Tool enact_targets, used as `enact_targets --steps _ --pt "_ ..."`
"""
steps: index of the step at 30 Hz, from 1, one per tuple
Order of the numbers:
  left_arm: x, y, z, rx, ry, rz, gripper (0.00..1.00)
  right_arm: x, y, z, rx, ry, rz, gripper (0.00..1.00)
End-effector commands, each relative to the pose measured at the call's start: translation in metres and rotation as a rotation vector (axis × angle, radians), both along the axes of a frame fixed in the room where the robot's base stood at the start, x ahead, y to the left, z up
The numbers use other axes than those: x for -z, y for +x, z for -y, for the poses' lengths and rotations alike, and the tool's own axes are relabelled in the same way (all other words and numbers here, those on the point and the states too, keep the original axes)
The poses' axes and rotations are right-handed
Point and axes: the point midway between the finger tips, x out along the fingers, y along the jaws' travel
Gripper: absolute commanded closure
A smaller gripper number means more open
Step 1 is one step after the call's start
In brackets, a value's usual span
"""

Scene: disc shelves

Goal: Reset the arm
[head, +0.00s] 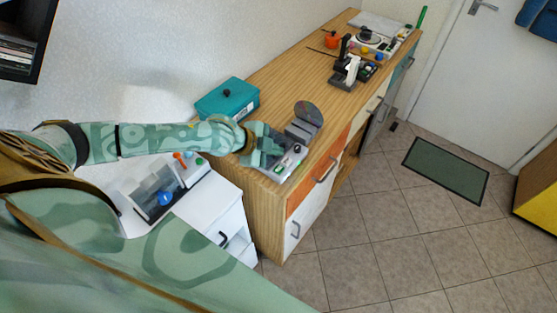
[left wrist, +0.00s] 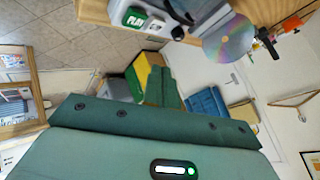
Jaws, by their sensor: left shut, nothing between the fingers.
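My left arm reaches in from the left in the head view. Its green gripper (head: 270,152) is over the near end of the wooden counter (head: 300,75), at a grey and white disc player (head: 290,163). In the left wrist view the two green fingers (left wrist: 163,85) are together with nothing between them. A shiny disc (head: 308,112) stands at the back of the player. The disc also shows in the left wrist view (left wrist: 228,40), near the player's green PLAY label (left wrist: 135,18). I cannot tell whether the gripper touches the player. My right gripper is not in view.
A teal box (head: 228,98) stands behind my left forearm. A white cabinet (head: 222,215) with a grey tray (head: 158,192) is below it. A joystick (head: 348,68) and an orange pot (head: 332,39) stand farther along the counter.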

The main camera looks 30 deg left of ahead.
Motion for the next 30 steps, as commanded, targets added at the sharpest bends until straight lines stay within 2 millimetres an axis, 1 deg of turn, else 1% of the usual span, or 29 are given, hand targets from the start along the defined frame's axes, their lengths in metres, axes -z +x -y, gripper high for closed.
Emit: enact_targets --steps 19,21,23,25,26,27,28,30 --pt "0.001 0.0 0.0 0.0 -0.001 -0.001 1.0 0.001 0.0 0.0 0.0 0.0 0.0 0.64" --pt "0.002 -0.002 0.003 0.004 -0.001 -0.002 1.0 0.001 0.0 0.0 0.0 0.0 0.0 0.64" --pt "0.005 -0.006 0.014 0.016 -0.006 -0.006 1.0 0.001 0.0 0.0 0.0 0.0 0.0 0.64" --pt "0.009 -0.018 0.04 0.041 -0.011 -0.011 1.0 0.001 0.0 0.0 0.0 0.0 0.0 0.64" --pt "0.011 -0.026 0.056 0.054 -0.015 -0.012 1.0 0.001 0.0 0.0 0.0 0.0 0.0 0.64" --pt "0.012 -0.039 0.079 0.065 -0.019 -0.012 1.0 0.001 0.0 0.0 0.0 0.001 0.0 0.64" --pt "0.01 -0.049 0.098 0.065 -0.021 -0.006 1.0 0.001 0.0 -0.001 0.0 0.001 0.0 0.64" --pt "0.0 -0.069 0.123 0.016 -0.011 0.013 1.0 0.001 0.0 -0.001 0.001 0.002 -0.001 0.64"
